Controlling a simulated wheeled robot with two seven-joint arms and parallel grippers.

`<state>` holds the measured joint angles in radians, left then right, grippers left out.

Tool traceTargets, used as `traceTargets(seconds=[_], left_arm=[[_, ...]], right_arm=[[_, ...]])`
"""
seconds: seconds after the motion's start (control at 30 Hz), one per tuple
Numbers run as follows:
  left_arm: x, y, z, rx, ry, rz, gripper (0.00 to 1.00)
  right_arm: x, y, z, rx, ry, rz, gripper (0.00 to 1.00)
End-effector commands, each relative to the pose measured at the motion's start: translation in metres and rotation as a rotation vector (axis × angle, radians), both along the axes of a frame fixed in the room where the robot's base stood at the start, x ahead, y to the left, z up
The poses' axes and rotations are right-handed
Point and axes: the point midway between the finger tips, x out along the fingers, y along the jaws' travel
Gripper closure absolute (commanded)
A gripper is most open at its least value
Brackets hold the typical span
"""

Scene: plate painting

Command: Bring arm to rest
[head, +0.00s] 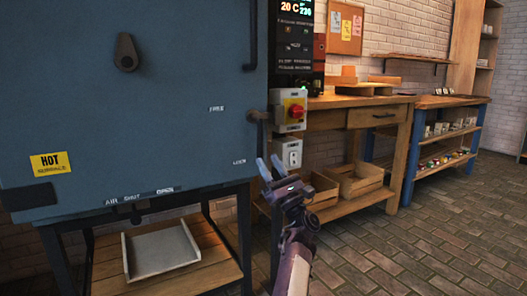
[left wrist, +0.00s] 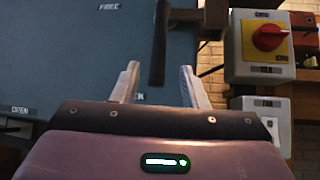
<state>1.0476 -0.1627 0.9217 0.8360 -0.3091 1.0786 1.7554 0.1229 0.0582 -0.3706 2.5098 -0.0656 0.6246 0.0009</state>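My left gripper (head: 269,165) is in front of the lower right corner of a blue kiln (head: 130,90). Its two fingers are spread and nothing shows held between them. In the left wrist view the gripper (left wrist: 160,85) is also open, with the dark latch handle (left wrist: 160,45) hanging in line with the gap between the fingers. The handle (head: 262,130) shows just above the fingertips in the head view. I cannot tell how far it stands from the fingers. My right gripper is in neither view.
A control box with a red knob (head: 295,109) is right of the handle, with a socket box (head: 292,154) below it. A metal tray (head: 160,252) lies on the shelf under the kiln. Wooden workbench (head: 345,100) and crates (head: 355,180) stand behind. Brick floor (head: 440,250) at right is clear.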

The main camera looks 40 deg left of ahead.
Motion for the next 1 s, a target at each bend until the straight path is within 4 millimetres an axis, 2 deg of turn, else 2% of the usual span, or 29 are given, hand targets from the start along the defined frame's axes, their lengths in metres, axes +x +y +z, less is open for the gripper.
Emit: traceTargets(seconds=[0.1,0.23,0.77,0.87,1.0], left_arm=[[-0.001,-0.011,-0.010,-0.001,0.002,-0.001,0.60],[-0.003,-0.016,-0.016,0.000,0.000,0.000,0.60],[-0.003,-0.017,-0.017,0.002,0.000,0.002,0.60],[-0.011,-0.013,-0.013,0.042,0.033,0.044,0.60],[-0.042,-0.011,0.010,0.222,0.164,0.228,0.60]], right_arm=[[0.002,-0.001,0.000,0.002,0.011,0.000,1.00],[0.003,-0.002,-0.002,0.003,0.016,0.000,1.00],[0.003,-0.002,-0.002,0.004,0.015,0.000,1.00],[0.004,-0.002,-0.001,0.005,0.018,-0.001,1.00],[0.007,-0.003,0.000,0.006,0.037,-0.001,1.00]])
